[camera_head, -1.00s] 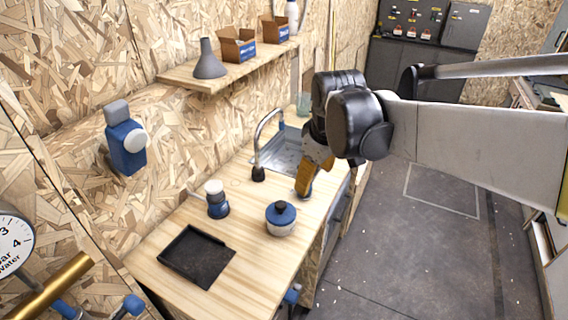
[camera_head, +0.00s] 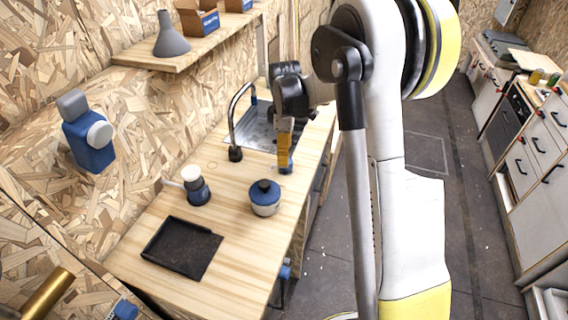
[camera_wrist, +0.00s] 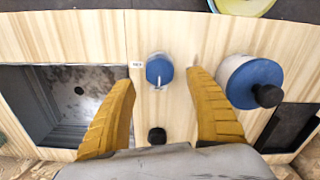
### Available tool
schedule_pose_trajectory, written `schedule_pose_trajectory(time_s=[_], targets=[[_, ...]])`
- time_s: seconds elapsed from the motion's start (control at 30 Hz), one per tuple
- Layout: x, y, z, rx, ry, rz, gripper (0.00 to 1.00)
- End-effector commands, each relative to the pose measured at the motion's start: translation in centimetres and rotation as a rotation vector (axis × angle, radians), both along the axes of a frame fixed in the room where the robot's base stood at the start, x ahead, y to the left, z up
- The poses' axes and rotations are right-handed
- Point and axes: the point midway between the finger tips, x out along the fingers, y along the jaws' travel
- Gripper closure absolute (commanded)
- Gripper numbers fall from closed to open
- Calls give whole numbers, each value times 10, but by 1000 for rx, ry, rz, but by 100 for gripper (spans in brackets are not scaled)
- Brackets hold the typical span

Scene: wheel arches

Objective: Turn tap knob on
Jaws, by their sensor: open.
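The tap knob (camera_wrist: 159,70) is a round blue knob with a pale bar on top, set in the wooden counter. It also shows in the head view (camera_head: 286,168), partly hidden under my fingers. The tap (camera_head: 234,118) is a grey curved spout with a black base, beside the sink; its black part shows in the wrist view (camera_wrist: 157,136). My gripper (camera_head: 285,155) points down just above the knob. In the wrist view its two yellow fingers (camera_wrist: 165,95) are spread apart, empty, with the knob between them in the picture. I cannot tell the remaining height.
The metal sink (camera_wrist: 80,95) is left of the fingers in the wrist view. A blue-lidded pot (camera_wrist: 248,75) stands close on the right; it also shows in the head view (camera_head: 265,200).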

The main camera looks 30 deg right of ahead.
Motion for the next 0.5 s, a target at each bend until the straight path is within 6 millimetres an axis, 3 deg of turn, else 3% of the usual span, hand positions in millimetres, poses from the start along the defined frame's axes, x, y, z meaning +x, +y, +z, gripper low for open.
schedule_pose_trajectory(time_s=[0.03,0.2,0.5], targets=[[0,0,-12,0,0,0,36],[0,0,-32,0,0,0,36],[0,0,-37,-1,-1,-1,36]])
